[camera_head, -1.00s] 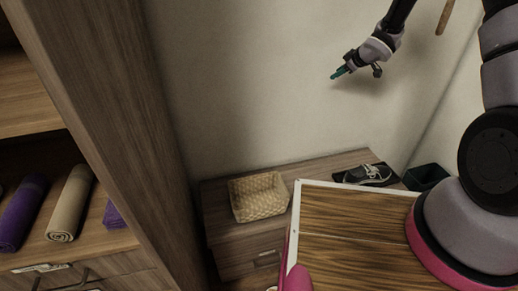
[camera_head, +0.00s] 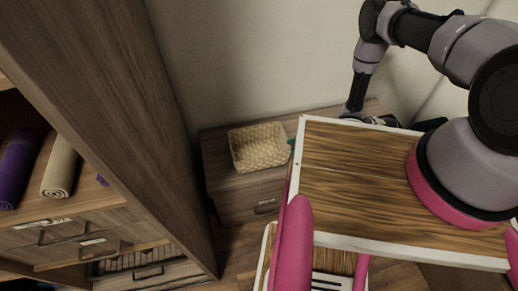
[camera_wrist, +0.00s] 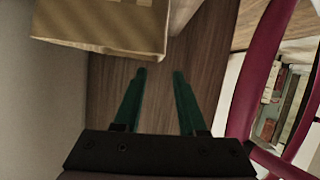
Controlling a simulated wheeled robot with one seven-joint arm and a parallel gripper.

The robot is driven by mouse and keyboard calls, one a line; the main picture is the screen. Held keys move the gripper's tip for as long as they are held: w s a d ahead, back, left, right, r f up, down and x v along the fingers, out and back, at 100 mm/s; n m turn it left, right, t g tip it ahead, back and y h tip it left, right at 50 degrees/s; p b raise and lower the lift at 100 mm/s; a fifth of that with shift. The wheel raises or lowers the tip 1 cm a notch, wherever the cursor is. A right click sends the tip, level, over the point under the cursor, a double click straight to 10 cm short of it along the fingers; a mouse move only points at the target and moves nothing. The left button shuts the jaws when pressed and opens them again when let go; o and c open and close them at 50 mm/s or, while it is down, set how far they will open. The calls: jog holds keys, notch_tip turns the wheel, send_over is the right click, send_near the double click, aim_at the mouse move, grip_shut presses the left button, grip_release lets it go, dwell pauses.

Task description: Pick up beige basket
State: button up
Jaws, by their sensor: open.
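The beige woven basket (camera_head: 259,148) sits on the low wooden cabinet, left of my wooden body top in the head view. In the wrist view the basket (camera_wrist: 105,22) fills the upper left, just beyond my fingertips. My gripper (camera_wrist: 158,74) shows two green fingers, apart and empty, over the wooden cabinet top. In the head view my gripper is mostly hidden behind my body; a bit of green (camera_head: 291,143) shows at the basket's right edge. I cannot tell there whether it touches the basket.
The low cabinet (camera_head: 228,190) stands against the wall. A tall wooden shelf unit (camera_head: 110,110) rises at the left, with a purple roll (camera_head: 20,170) and a beige roll (camera_head: 60,168) inside. In the wrist view my pink body frame (camera_wrist: 262,70) is close on the right.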

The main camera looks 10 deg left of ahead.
aim_at(272, 155)
jog(key=x, duration=1)
jog(key=shift+f, duration=0.25)
grip_shut()
dwell(1.0)
